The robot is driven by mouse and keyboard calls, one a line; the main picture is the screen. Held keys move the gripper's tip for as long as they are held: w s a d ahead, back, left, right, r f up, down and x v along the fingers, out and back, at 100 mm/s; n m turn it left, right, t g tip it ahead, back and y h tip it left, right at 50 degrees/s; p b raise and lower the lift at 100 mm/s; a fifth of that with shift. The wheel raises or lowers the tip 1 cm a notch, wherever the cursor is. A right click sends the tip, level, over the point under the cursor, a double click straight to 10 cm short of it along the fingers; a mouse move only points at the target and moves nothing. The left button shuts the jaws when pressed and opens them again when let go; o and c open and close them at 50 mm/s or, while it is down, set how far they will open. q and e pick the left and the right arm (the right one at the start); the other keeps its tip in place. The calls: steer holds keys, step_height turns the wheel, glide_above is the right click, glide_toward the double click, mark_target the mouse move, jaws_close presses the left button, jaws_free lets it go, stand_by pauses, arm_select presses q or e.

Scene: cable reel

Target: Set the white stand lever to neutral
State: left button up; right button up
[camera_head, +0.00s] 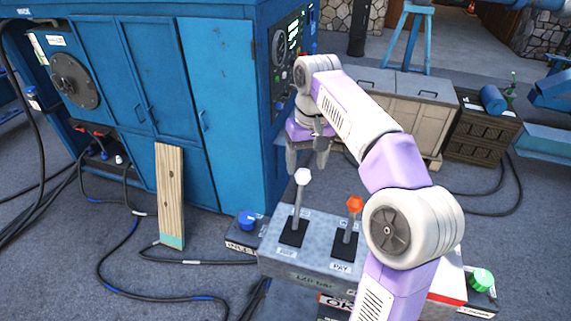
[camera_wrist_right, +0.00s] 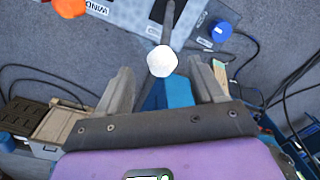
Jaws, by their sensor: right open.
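The white stand lever (camera_head: 298,205) stands on a grey control stand (camera_head: 315,267) low in the middle of the head view. Its shaft rises nearly upright, leaning slightly right in the picture, to a white knob. My right gripper (camera_head: 308,164) is open, fingers pointing down, right at the knob in the head view. In the right wrist view the white knob (camera_wrist_right: 162,61) sits centred between the finger ends of the right gripper (camera_wrist_right: 164,74), and no finger visibly touches it. An orange-knobbed lever (camera_head: 352,225) stands to its right. My left gripper is out of view.
A blue button box (camera_head: 246,228) sits left of the stand and a green one (camera_head: 481,280) to the right. A wooden plank (camera_head: 171,195) leans on the blue cabinet (camera_head: 215,110). Black cables cross the floor. A beige crate (camera_head: 400,115) stands behind.

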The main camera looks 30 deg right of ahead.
mark_target(302, 183)
steer(key=shift+w+f, duration=0.7)
steer(key=shift+f, duration=0.35)
steer(key=f, duration=0.1)
steer(key=s+f+b, duration=0.1)
steer(key=f, duration=0.1)
steer(key=shift+s+a+f, duration=0.15)
steer(key=shift+s+f, duration=0.05)
steer(key=shift+f, duration=0.1)
steer(key=shift+w+f, duration=0.35)
steer(key=shift+f, duration=0.55)
steer(key=shift+w+f, duration=0.1)
steer(key=shift+f, duration=0.05)
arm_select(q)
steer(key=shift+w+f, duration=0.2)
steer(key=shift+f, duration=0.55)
arm_select(e)
steer(key=c, duration=0.5)
steer(key=shift+a, duration=0.1)
jaws_close()
